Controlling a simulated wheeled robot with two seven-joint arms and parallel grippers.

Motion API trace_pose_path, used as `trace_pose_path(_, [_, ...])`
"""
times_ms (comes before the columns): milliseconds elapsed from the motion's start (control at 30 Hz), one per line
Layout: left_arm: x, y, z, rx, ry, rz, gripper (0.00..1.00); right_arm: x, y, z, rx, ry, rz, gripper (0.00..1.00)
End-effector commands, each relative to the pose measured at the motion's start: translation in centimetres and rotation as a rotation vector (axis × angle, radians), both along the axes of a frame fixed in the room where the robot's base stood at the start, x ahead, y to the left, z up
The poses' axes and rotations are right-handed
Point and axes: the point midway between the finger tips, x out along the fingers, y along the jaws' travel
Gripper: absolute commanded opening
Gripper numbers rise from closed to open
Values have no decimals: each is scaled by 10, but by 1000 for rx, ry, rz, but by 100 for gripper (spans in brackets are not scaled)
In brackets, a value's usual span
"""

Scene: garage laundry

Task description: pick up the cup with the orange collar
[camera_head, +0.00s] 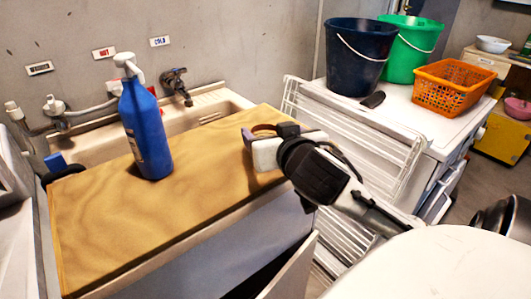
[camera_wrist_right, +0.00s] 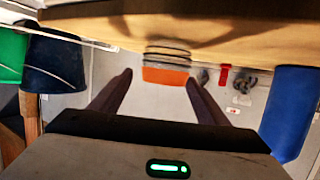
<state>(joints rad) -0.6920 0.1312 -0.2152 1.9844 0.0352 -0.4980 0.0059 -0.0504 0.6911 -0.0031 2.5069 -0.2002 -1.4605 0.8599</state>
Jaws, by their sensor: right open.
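The cup with the orange collar (camera_wrist_right: 166,75) shows in the right wrist view, between and just ahead of the fingertips, with dark rings beside its orange band. In the head view only a brownish-orange arc of the cup (camera_head: 263,127) shows between the fingers; the rest is hidden by my gripper. My right gripper (camera_head: 267,131) is open, low over the right end of the wooden board (camera_head: 90,222). Its two dark fingers also show in the right wrist view (camera_wrist_right: 159,77), one on each side of the cup. I cannot tell whether they touch it. My left gripper is not in view.
A sink (camera_head: 185,128) with a tap lies behind. To the right are a white drying rack (camera_head: 345,140), a dark bucket (camera_head: 357,62), a green bucket (camera_head: 412,48) and an orange basket (camera_head: 452,84).

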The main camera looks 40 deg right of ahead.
Motion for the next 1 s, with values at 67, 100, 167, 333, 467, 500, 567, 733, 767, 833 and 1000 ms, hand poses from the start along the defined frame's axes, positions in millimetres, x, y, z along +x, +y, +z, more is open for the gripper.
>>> trace_pose_path(67, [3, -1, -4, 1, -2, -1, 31, 1, -1, -2, -2, -1, 0, 69])
trace_pose_path(100, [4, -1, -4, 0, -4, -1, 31, 1, -1, -1, -1, 0, 0, 69])
trace_pose_path(167, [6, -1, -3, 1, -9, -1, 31, 3, -1, -2, -2, 1, 1, 69])
trace_pose_path(333, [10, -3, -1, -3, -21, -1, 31, 22, -8, -10, -5, 3, 0, 69])
trace_pose_path(467, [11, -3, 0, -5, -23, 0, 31, 38, -15, -16, -3, 3, 0, 69])
trace_pose_path(500, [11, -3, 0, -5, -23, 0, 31, 42, -17, -17, -3, 3, 1, 69])
trace_pose_path(567, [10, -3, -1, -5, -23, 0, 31, 45, -19, -18, -2, 2, 2, 69])
trace_pose_path(733, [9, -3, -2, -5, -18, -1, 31, 46, -19, -19, -2, 2, 3, 69])
trace_pose_path(767, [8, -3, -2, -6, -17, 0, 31, 46, -19, -19, -2, 2, 3, 69])
trace_pose_path(833, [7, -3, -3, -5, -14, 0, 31, 46, -19, -19, -2, 2, 3, 66])
trace_pose_path(1000, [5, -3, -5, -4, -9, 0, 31, 46, -19, -19, -1, 2, 3, 37])
